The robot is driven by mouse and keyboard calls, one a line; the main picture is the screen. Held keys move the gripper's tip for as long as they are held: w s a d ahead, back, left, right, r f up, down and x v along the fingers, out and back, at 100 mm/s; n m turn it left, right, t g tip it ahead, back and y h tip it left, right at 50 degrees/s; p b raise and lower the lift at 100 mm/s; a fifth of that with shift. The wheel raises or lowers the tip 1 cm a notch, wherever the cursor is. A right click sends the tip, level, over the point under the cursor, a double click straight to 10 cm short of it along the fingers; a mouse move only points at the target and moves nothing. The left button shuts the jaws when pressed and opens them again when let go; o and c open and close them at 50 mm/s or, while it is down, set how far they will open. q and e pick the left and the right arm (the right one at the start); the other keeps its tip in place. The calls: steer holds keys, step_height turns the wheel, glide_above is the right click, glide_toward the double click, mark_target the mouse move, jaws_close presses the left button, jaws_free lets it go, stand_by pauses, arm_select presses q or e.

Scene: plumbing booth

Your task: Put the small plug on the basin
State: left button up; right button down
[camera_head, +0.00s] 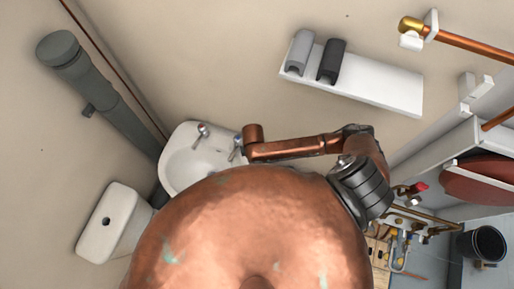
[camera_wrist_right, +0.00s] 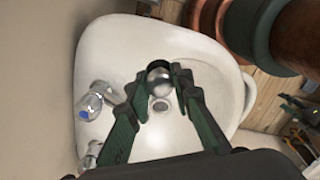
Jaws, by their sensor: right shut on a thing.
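The small plug (camera_wrist_right: 158,78) is a shiny, rounded silver piece. In the right wrist view it sits between the fingertips of my right gripper (camera_wrist_right: 157,82), which is shut on it. The white basin (camera_wrist_right: 125,42) lies behind the plug, with its round drain (camera_wrist_right: 161,104) just below the plug in the picture. I cannot tell how high the plug is above the bowl. In the head view the basin (camera_head: 183,138) is against the wall, its front hidden by a copper dome. My right arm reaches towards it, but its gripper is hidden there. My left gripper is not in view.
Two taps (camera_wrist_right: 92,102) stand on the basin's wall side. A white cistern (camera_head: 108,222) and a grey pipe (camera_head: 95,85) are at the left. A white shelf (camera_head: 375,85) holds two half-round pieces. A black bucket (camera_head: 482,243) stands at the lower right.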

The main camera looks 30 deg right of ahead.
steer(key=w+d+f+b, duration=0.1)
steer(key=w+d+f, duration=0.1)
steer(key=w+d+f+b, duration=0.1)
steer(key=w+d+f, duration=0.1)
steer(key=w+f, duration=0.1)
steer(key=w+d+f+b, duration=0.1)
steer(key=w+f, duration=0.1)
steer(key=shift+w+d+f, duration=0.15)
steer(key=shift+w+d, duration=0.15)
steer(key=shift+d, duration=0.1)
steer(key=shift+w+d+f+b, duration=0.25)
steer(key=shift+w+d+b, duration=0.05)
steer(key=shift+b, duration=0.15)
steer(key=shift+w+d+f+b, duration=0.2)
steer(key=shift+f+b, duration=0.15)
steer(key=shift+b, duration=0.2)
step_height(320, 180, down, 3)
steer(key=b, duration=0.4)
steer(key=shift+f, duration=0.1)
steer(key=c, duration=1.7)
jaws_free()
